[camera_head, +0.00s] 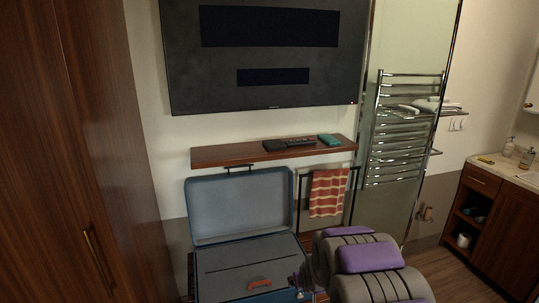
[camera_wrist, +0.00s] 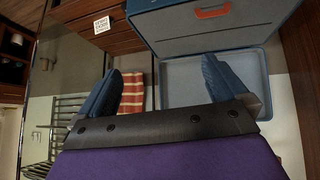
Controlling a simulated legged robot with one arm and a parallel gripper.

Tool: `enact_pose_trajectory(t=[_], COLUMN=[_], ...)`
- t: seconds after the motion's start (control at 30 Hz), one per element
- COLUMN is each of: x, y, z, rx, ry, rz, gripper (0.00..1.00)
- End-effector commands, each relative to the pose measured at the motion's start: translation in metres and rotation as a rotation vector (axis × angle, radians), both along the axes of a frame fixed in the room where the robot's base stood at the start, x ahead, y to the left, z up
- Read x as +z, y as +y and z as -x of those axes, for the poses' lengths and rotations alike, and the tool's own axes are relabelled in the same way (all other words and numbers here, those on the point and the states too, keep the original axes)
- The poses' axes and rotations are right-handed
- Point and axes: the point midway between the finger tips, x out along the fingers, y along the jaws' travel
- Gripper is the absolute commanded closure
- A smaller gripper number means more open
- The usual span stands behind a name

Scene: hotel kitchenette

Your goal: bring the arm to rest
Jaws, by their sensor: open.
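My arm (camera_head: 370,258), grey with purple pads, reaches in from the lower right of the head view, in front of the wall shelf and beside the open suitcase. In the wrist view my gripper (camera_wrist: 160,68) has its two blue-grey fingers spread wide apart. Nothing is held between them. The red striped towel and the suitcase lid show beyond the fingers. In the head view the fingers cannot be made out clearly.
A wooden shelf (camera_head: 225,155) holds a black box, a remote and a teal item. A striped towel (camera_head: 328,193) hangs below. A tall wooden cabinet (camera_head: 75,150) stands at left. Floor shows at right.

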Motion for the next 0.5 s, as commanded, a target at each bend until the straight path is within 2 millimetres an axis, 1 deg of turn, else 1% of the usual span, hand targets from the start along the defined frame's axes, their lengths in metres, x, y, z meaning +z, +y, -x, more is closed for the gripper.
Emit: enact_pose_trajectory(t=[0.03,0.07,0.1,0.17,0.2,0.37,0.5], x=[0.016,0.021,0.031,0.041,0.049,0.077,0.1], y=[-0.003,-0.005,-0.007,-0.011,-0.013,-0.019,-0.023], z=[0.012,0.021,0.033,0.053,0.066,0.124,0.18], rx=[-0.01,-0.016,-0.025,-0.038,-0.045,-0.075,-0.098], ry=[0.021,0.045,0.069,0.116,0.142,0.257,0.356], rz=[0.001,0.004,0.005,0.006,0.006,0.005,0.002], gripper=[0.0,0.0,0.0,0.0,0.0,0.0,0.0])
